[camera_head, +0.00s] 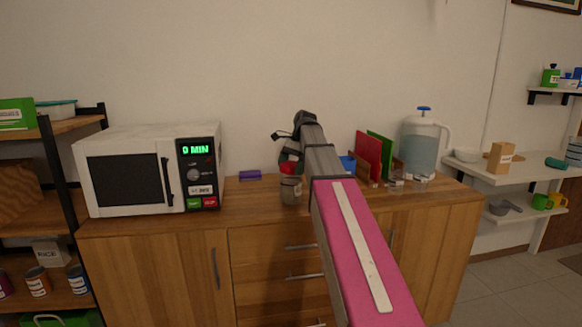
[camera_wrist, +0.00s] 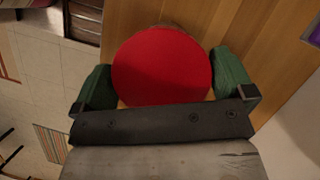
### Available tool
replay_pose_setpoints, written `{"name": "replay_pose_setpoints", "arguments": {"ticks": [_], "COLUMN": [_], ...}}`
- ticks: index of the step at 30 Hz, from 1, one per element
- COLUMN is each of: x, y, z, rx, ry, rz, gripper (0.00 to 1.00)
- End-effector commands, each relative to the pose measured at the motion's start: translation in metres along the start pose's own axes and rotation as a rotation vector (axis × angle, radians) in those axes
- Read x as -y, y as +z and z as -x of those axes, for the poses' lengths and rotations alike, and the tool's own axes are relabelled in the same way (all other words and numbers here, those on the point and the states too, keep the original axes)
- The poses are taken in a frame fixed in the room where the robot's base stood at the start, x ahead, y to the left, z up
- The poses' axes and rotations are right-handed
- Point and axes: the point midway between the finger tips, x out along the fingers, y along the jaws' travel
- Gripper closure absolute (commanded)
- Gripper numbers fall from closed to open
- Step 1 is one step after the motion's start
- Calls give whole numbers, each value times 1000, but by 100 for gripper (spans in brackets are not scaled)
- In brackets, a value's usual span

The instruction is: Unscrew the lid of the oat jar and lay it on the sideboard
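The oat jar (camera_head: 291,190) stands on the wooden sideboard (camera_head: 262,207), right of the microwave. Its red lid (camera_head: 287,168) shows at the top of the jar, partly hidden by my gripper. In the wrist view the round red lid (camera_wrist: 161,65) lies between the two green fingertips of my gripper (camera_wrist: 162,76). Both fingertips sit against its rim, and my gripper looks shut on it. In the head view my gripper (camera_head: 287,150) is over the jar. The jar body is mostly hidden under the lid in the wrist view, so I cannot tell whether the lid is loose.
A white microwave (camera_head: 145,168) stands at the left. A small purple item (camera_head: 250,175) lies between it and the jar. Red and green boards (camera_head: 368,157), small glass jars (camera_head: 397,181) and a water pitcher (camera_head: 422,145) stand right. The sideboard is bare around the purple item.

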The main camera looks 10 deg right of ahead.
Motion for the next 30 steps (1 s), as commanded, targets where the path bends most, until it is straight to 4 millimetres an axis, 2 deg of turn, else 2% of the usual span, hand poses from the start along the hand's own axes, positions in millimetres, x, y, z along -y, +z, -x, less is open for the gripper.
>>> {"name": "replay_pose_setpoints", "arguments": {"ticks": [8,24,30], "x": [-1,-1,0], "y": [0,1,0], "z": [-1,-1,0], "rx": [-1,-2,-4], "ry": [-23,-270,-309], "rz": [-53,-650,-747], "gripper": [0,0,0]}}
